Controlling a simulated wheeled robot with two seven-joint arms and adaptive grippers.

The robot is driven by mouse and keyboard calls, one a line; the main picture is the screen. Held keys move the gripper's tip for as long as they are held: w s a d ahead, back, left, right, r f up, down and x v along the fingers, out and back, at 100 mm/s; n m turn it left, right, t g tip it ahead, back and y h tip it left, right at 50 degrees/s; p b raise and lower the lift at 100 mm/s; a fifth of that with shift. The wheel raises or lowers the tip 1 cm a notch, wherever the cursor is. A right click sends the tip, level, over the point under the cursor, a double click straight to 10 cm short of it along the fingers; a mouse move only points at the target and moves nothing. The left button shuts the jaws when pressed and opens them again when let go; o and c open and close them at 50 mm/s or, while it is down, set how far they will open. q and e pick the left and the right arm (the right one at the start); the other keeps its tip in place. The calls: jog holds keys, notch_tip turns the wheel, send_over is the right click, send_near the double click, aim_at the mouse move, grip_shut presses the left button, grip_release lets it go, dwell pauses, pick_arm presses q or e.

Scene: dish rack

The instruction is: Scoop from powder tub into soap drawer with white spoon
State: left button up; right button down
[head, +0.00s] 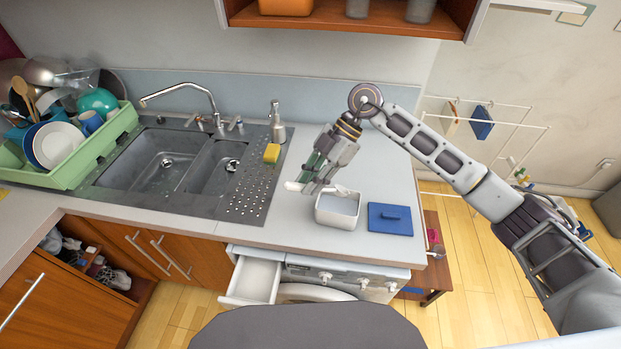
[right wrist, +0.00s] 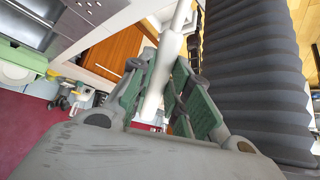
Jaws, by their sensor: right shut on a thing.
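The powder tub (head: 338,221) is a white, open box with pale powder inside, standing on the counter near its front edge. My right gripper (head: 316,184) is just above and left of the tub. It is shut on the white spoon (head: 293,186), which sticks out on both sides of the fingers; its right end is over the tub's rear rim. In the right wrist view the spoon (right wrist: 166,70) runs between the green finger pads (right wrist: 158,88). The soap drawer (head: 252,279) is pulled out from the washing machine below the counter, left of the tub. My left gripper is not in view.
A blue lid (head: 390,219) lies right of the tub. A yellow sponge (head: 272,153) and soap dispenser (head: 277,122) stand by the sink (head: 170,160). A green dish rack (head: 90,150) is at far left. The counter's front edge overhangs the drawer's rear.

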jog(key=shift+d+f+b, duration=0.55)
jog(key=shift+f+b, duration=1.25)
jog(key=shift+f, duration=2.9)
jog(key=shift+w+a+r+p, duration=0.1)
jog(key=shift+w+r+p, duration=0.05)
jog(key=shift+r+p, duration=1.2)
jog(key=shift+w+r+p, duration=0.15)
jog(key=shift+r+p, duration=0.9)
jog(key=shift+r, duration=0.5)
jog(key=shift+a+r, duration=0.1)
jog(key=shift+r, duration=1.05)
jog(key=shift+s+a+r+p, duration=0.1)
jog(key=shift+r+p, duration=0.1)
jog(key=shift+p, duration=0.1)
jog(key=s+a+f+t+h, duration=0.2)
jog(key=a+f+t+h, duration=0.1)
jog(key=a+f+h, duration=0.1)
jog(key=shift+s+a+h+b, duration=0.15)
jog(key=shift+s+h+b, duration=0.15)
jog(key=shift+h, duration=0.3)
